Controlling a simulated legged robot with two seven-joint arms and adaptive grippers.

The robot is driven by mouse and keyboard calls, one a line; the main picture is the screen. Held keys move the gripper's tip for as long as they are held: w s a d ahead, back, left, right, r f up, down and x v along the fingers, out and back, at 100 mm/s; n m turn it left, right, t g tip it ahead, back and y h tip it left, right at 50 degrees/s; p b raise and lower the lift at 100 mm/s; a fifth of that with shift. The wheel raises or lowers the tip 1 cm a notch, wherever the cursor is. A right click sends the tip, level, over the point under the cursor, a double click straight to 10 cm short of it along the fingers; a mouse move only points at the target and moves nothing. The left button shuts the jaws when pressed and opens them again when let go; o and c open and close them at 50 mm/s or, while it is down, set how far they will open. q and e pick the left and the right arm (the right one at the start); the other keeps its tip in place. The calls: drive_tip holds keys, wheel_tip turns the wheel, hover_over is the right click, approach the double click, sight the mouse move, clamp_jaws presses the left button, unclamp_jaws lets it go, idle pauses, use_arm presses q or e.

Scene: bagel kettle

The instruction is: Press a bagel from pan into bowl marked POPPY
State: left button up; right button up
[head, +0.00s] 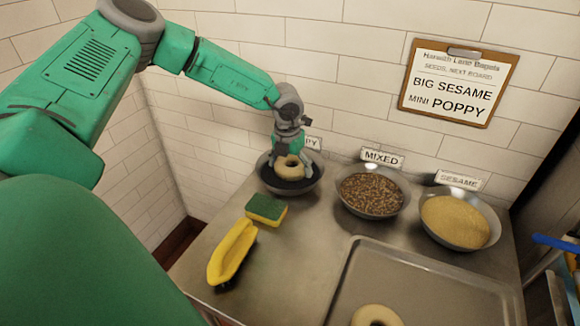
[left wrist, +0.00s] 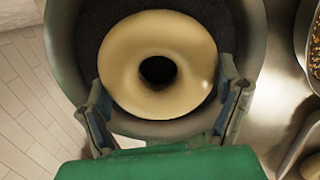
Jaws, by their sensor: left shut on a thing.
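My left gripper (head: 290,153) is shut on a pale bagel (head: 289,168) over the dark-filled bowl (head: 311,182) at the back left. The sign behind that bowl is partly covered by the gripper; only its last letters, "PY", show. In the left wrist view the bagel (left wrist: 157,65) lies flat between the two fingers (left wrist: 165,115), inside the bowl's rim. I cannot tell how firmly it touches the dark seeds. A second bagel (head: 377,316) lies on the metal pan (head: 440,275) at the front. My right gripper is not in view.
The MIXED bowl (head: 372,192) and the SESAME bowl (head: 456,219) stand to the right along the wall. A clipboard (head: 459,83) hangs above.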

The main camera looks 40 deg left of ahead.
use_arm(q)
drive_tip(key=shift+a, duration=0.2)
drive_tip(key=shift+a, duration=0.15)
drive_tip(key=shift+a+r+p, duration=0.1)
drive_tip(key=shift+r+p, duration=0.35)
drive_tip(key=shift+p, duration=0.15)
drive_tip(key=r+p, duration=0.1)
drive_tip(key=r, duration=0.1)
drive_tip(key=r+p, duration=0.1)
drive_tip(key=p, duration=0.1)
drive_tip(key=shift+d+r, duration=0.35)
wheel_tip(320, 180, up, 5)
drive_tip(key=p, duration=0.4)
drive_tip(key=shift+a+r+p, duration=0.15)
drive_tip(key=shift+r+p, duration=0.05)
drive_tip(key=shift+p, duration=0.15)
drive_tip(key=shift+c, duration=0.2)
drive_tip(key=shift+f, duration=0.1)
